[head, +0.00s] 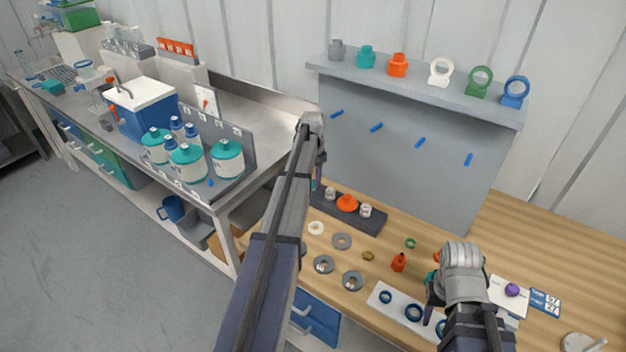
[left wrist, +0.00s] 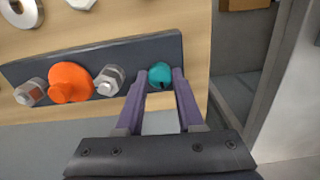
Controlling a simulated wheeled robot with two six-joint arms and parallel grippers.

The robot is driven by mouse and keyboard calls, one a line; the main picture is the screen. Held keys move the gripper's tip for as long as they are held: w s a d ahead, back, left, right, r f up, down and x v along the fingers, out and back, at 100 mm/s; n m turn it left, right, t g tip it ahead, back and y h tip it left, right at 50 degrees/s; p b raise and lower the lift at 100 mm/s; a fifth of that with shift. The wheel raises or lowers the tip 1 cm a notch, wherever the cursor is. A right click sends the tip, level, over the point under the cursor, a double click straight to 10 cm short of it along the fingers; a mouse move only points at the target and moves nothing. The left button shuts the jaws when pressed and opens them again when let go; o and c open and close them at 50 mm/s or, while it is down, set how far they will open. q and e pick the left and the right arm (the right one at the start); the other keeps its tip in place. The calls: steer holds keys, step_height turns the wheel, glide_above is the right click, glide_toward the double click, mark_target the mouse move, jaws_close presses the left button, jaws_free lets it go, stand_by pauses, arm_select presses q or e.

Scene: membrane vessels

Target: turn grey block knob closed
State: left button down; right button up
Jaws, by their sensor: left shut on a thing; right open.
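The dark grey block (head: 364,224) lies on the wooden bench in the head view. It carries an orange round knob (head: 347,203) between two silver hex fittings, and in the left wrist view the grey block (left wrist: 140,52) also has a small teal knob (left wrist: 160,75) at its right end. My left gripper (left wrist: 162,78) is shut on the teal knob, with one purple finger on each side of it. In the head view my left arm mostly hides that end of the block. My right gripper (head: 434,302) is open, low over the bench beside a white plate.
A grey panel with a shelf (head: 420,85) stands behind. A steel bench (head: 262,125) with teal-capped bottles is at left.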

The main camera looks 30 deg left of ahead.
mark_target(313, 182)
arm_select(q)
steer(key=shift+m, duration=0.9)
steer(key=c, duration=0.5)
jaws_free()
steer(key=shift+r, duration=0.1)
step_height(313, 182, up, 8)
steer(key=p, duration=0.8)
arm_select(e)
step_height(313, 182, up, 8)
arm_select(q)
steer(key=shift+f, duration=0.2)
arm_select(e)
steer(key=shift+f, duration=0.15)
